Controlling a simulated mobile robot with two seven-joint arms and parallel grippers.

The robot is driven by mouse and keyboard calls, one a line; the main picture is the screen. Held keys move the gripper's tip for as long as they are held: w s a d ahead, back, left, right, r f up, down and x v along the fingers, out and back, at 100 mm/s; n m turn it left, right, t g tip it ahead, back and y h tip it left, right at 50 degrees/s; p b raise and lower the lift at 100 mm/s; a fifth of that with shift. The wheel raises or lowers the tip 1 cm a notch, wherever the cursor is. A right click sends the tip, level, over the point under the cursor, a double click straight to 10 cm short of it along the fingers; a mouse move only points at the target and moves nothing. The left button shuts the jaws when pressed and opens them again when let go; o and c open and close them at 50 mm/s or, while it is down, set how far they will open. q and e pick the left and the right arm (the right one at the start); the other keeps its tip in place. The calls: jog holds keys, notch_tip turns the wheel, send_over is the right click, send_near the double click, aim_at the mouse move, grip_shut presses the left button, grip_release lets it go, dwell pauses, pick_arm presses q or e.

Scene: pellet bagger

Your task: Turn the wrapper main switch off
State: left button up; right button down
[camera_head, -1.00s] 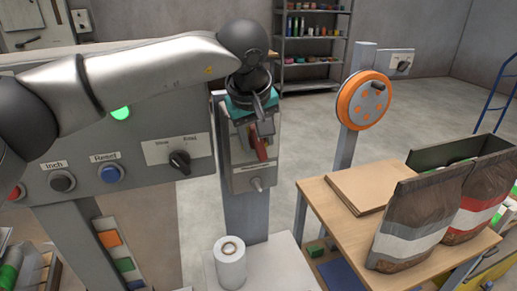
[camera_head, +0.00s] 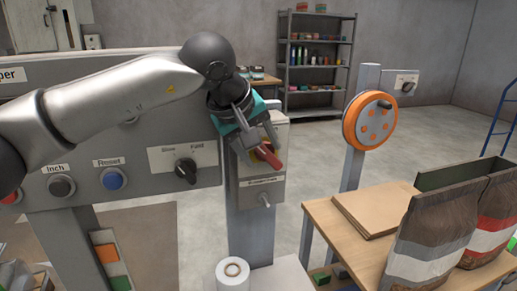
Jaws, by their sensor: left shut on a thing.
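The wrapper main switch is a red handle (camera_head: 270,157) on a yellow plate, set on a small grey box (camera_head: 262,187) on a post. The handle slants down to the right. My left gripper (camera_head: 262,147) reaches in from the upper left and is shut on the red handle. Its fingers cover part of the handle and plate. The label under the switch is too small to read surely. My right gripper is out of view.
The grey control panel (camera_head: 140,187) with Inch and Reset buttons and a Slow/Fast knob (camera_head: 186,170) stands close left of the switch box. A small toggle (camera_head: 264,199) sits below the switch. A wooden table (camera_head: 320,216) with bags and an orange handwheel (camera_head: 369,120) stand to the right.

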pick_arm(q)
jog(key=shift+a+f, duration=0.2)
jog(key=shift+f, duration=0.3)
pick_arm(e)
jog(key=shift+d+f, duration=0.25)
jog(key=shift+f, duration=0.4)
pick_arm(q)
jog(key=p+v, duration=0.2)
jog(key=v, duration=1.3)
jog(key=shift+r+p, duration=0.3)
jog(key=shift+r, duration=0.2)
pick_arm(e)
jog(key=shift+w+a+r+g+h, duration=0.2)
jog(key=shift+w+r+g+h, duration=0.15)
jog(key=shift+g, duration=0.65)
pick_arm(q)
jog(key=shift+s, duration=0.1)
